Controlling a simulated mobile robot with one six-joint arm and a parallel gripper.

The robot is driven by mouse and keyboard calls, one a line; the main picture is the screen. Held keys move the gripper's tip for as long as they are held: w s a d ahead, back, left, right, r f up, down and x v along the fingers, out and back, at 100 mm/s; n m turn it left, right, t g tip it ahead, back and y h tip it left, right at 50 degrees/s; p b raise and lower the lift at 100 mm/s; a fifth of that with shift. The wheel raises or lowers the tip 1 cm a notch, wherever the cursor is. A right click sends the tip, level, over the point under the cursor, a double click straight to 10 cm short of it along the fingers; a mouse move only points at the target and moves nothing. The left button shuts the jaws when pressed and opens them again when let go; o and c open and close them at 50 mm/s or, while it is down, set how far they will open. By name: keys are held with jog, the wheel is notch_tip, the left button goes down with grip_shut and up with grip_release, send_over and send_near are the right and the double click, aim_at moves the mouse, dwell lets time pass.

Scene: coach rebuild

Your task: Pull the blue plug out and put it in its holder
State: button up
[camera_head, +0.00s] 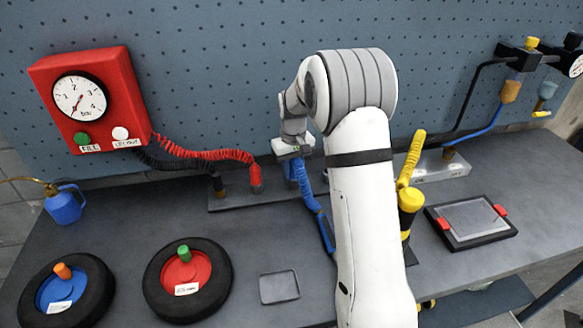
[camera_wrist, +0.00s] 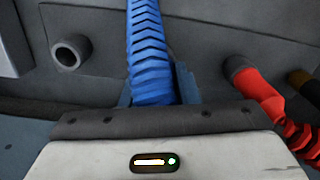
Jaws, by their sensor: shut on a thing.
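My gripper (camera_head: 297,176) is at the back of the bench, in front of the pegboard wall. It is shut on the blue plug, with a blue ribbed hose (camera_head: 308,192) running from it down toward the front.
A red plug (camera_head: 256,178) with a coiled red hose stands close left of my gripper. A yellow hose (camera_head: 410,158) is right of my arm. Two wheels (camera_head: 215,255) lie at the front left, and a framed tray (camera_head: 470,217) lies right. Bare bench shows around the small grey pad (camera_head: 279,287).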

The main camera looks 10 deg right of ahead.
jog(key=o, duration=1.1)
jog(key=shift+r, duration=0.1)
notch_tip(320, 180, up, 8)
jog(key=shift+f+b, duration=0.25)
jog(key=shift+b, duration=0.15)
jog(key=shift+s+r, duration=0.25)
jog(key=shift+r, duration=0.1)
jog(key=s+r+m+t, duration=0.1)
jog(key=s+r, duration=0.2)
jog(key=s, duration=0.5)
jog(key=s+r+t, duration=0.1)
jog(key=s+r, duration=0.3)
jog(key=s, duration=0.5)
jog(key=shift+m+t, duration=0.5)
jog(key=shift+m, duration=0.3)
jog(key=s+f, duration=0.1)
jog(key=s, duration=0.4)
jog(key=s+f, duration=0.1)
jog(key=s, duration=0.4)
jog(key=s+f, duration=0.1)
jog(key=s, duration=0.4)
jog(key=shift+s+a+f, duration=0.1)
jog(key=shift+s+a, duration=0.05)
jog(key=shift+a, duration=0.05)
